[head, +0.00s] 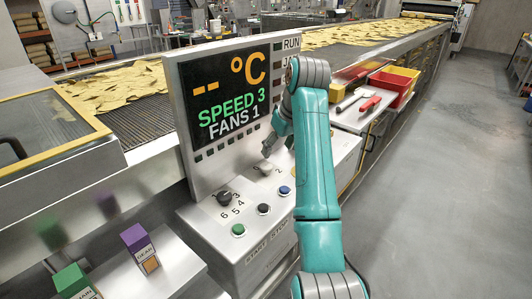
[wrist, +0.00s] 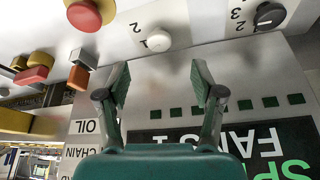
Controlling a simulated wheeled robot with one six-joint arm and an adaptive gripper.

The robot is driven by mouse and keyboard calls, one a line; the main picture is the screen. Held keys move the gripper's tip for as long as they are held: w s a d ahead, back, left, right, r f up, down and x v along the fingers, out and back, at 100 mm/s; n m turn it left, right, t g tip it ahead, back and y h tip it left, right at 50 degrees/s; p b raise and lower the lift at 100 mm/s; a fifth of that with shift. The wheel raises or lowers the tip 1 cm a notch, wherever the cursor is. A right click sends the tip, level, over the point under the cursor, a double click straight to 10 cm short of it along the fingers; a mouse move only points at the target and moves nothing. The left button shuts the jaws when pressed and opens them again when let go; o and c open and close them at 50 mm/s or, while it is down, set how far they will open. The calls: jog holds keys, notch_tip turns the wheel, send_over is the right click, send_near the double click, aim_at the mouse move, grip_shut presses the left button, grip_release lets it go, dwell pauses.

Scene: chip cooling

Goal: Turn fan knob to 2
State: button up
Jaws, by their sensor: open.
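The fan knob, a pale white knob (wrist: 158,40), sits on the grey control panel with a 1 and a 2 printed beside it. It also shows small in the head view (head: 266,167). The display (head: 222,95) reads SPEED 3 and FANS 1. My gripper (wrist: 161,78) is open and empty, its two fingers apart, with the knob just beyond the gap between the tips. The fingertips look clear of the knob. In the head view my gripper (head: 270,148) hangs close above the knob, partly hidden by my teal arm.
A dark speed knob (head: 223,197) with printed numbers sits left of the fan knob. Green (head: 238,230), black (head: 264,209) and blue (head: 284,190) buttons line the panel's front. A red knob on a yellow base (wrist: 88,14) is beside the fan knob. The upright display stands close behind.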

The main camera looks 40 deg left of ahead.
aim_at(267, 166)
jog(key=x, duration=0.7)
jog(key=a+x, duration=0.1)
jog(key=x, duration=0.2)
jog(key=shift+w+a, duration=0.2)
jog(key=shift+w, duration=0.15)
jog(key=c, duration=1.1)
